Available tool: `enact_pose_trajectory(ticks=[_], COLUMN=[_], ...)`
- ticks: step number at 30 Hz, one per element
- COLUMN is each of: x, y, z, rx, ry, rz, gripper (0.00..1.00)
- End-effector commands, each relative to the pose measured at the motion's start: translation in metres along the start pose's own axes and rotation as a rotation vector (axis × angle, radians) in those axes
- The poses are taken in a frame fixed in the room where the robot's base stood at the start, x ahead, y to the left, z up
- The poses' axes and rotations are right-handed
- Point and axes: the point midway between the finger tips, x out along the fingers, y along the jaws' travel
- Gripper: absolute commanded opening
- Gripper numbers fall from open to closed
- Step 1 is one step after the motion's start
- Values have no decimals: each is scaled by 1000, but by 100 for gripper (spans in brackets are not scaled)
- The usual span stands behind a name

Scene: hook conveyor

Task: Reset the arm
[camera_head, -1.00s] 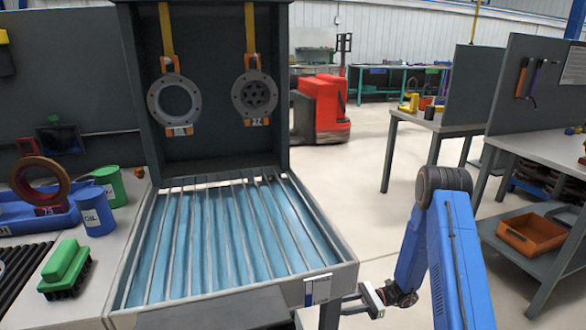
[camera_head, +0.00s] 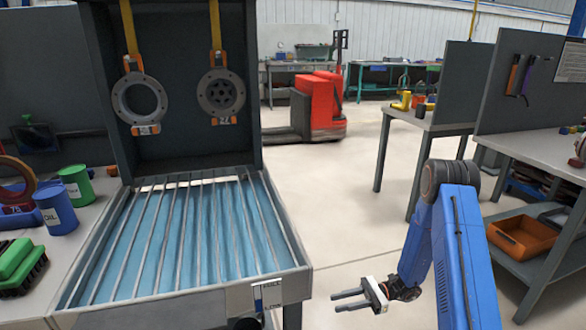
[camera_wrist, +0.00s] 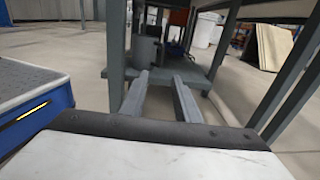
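My gripper (camera_head: 352,298) is at the end of my blue arm, low over the floor, to the right of the wash tray's front corner in the head view. Its two fingers are apart with nothing between them. The wrist view also shows both fingers of my gripper (camera_wrist: 160,85) spread and empty, pointing toward grey table legs and a low shelf. The arm is folded, with its dark elbow joint up and the forearm hanging down.
The wash tray (camera_head: 296,232) with bars over blue stands at left. Two flanges (camera_head: 140,98) and (camera_head: 221,92) hang on yellow hooks behind it. A red pallet truck (camera_head: 318,105) stands at the back. A workbench (camera_head: 540,145) with an orange bin (camera_head: 525,236) is at right. Open floor lies between.

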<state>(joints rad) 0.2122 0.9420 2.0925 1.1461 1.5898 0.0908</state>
Motion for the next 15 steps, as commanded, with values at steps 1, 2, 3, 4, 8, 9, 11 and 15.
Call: enact_pose_trajectory(ticks=[1, 2, 3, 4, 8, 9, 11, 15], x=[0, 0, 1, 1, 2, 2, 3, 4], y=[1, 1, 2, 3, 7, 8, 11, 19], z=[4, 7, 10, 12, 25, 29, 37, 59], rx=[-7, -12, -19, -23, -49, -58, -73, -120], ry=[6, 11, 17, 22, 49, 58, 72, 121], rz=[7, 11, 18, 23, 47, 56, 70, 114], gripper=[29, 29, 29, 29, 29, 29, 29, 29])
